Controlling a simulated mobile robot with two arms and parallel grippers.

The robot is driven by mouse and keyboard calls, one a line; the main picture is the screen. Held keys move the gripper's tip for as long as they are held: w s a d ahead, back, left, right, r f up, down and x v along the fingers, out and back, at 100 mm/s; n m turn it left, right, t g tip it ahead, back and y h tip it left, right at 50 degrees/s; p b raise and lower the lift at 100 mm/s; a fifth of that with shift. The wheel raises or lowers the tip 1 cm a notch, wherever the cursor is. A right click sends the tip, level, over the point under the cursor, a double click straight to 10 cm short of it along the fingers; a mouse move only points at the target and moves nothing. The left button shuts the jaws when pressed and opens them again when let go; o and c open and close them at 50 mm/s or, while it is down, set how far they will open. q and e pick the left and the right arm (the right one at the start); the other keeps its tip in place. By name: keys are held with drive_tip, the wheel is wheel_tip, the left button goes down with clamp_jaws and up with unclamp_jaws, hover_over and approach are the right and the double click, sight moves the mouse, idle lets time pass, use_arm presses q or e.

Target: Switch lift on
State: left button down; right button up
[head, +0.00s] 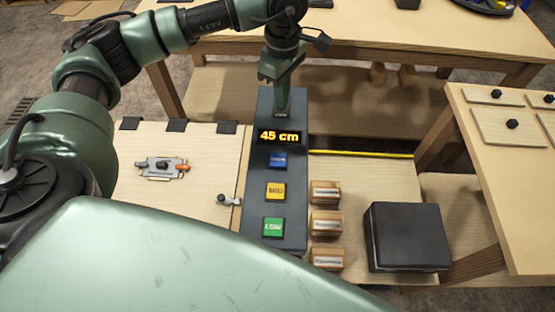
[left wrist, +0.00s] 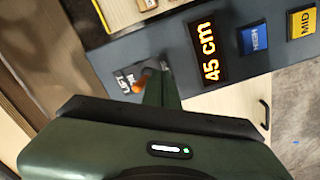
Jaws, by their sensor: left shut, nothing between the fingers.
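The dark grey console (head: 262,115) runs away from me in the head view, with a lit display (head: 279,136) reading "45 cm". The lift switch (left wrist: 137,87) shows in the left wrist view as a small orange-tipped lever beside a "LIFT" label; in the head view my gripper hides it. My left gripper (head: 282,110) is shut and empty, pointing down at the console's far end. In the left wrist view its fingertips (left wrist: 162,72) are close beside the lever; I cannot tell whether they touch. My right gripper is not in view.
Blue (head: 277,160), yellow (head: 274,193) and green (head: 273,227) buttons line the console nearer me. Wooden blocks (head: 326,222) and a black box (head: 406,237) stand to its right. A panel with a metal latch (head: 162,167) lies left. A wooden table (head: 380,40) stands behind.

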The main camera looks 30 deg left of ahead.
use_arm(q)
drive_tip(key=shift+r, duration=0.1)
wheel_tip(320, 180, up, 7)
drive_tip(key=p, duration=0.3)
drive_tip(key=shift+s+d+p, duration=0.15)
drive_tip(key=shift+s+p, duration=0.15)
drive_tip(key=shift+s, duration=0.1)
idle(0.4)
